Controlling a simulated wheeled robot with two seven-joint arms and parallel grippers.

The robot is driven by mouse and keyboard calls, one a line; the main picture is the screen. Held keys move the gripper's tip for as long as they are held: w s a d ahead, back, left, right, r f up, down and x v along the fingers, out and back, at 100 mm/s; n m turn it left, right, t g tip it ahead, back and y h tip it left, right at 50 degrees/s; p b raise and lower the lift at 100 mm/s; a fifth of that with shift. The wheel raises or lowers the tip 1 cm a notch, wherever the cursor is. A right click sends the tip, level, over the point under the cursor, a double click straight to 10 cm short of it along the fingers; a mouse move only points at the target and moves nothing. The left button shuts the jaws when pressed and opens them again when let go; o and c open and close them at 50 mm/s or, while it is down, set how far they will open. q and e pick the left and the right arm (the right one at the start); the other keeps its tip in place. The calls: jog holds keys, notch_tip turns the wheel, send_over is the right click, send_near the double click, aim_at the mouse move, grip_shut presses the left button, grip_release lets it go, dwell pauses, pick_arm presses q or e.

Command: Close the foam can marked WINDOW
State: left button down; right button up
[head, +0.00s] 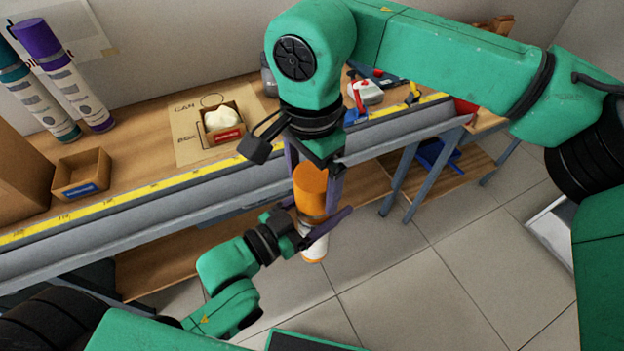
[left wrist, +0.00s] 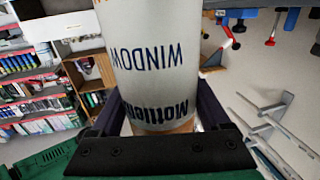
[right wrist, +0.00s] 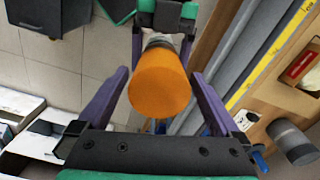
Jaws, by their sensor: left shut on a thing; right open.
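The foam can marked WINDOW (left wrist: 150,60) is white with dark lettering and fills the middle of the left wrist view. My left gripper (head: 308,236) is shut on its body, in front of the bench and above the floor. The can's white lower part shows in the head view (head: 315,249). An orange cap (head: 311,183) is at the can's upper end; I cannot tell whether it is seated. My right gripper (head: 314,172) is open above, its fingers on either side of the cap. In the right wrist view, gaps show beside the orange cap (right wrist: 160,83).
On the bench stand teal-capped (head: 38,100) and purple-capped cans (head: 70,85), an empty cardboard box (head: 81,174) and a red-labelled box (head: 222,122) on a marked sheet (head: 186,140). A yellow ruler strip (head: 150,188) follows the bench edge. The floor in front is open.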

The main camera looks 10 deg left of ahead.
notch_tip(320, 180, up, 12)
jog(key=shift+f, duration=0.2)
dwell(0.7)
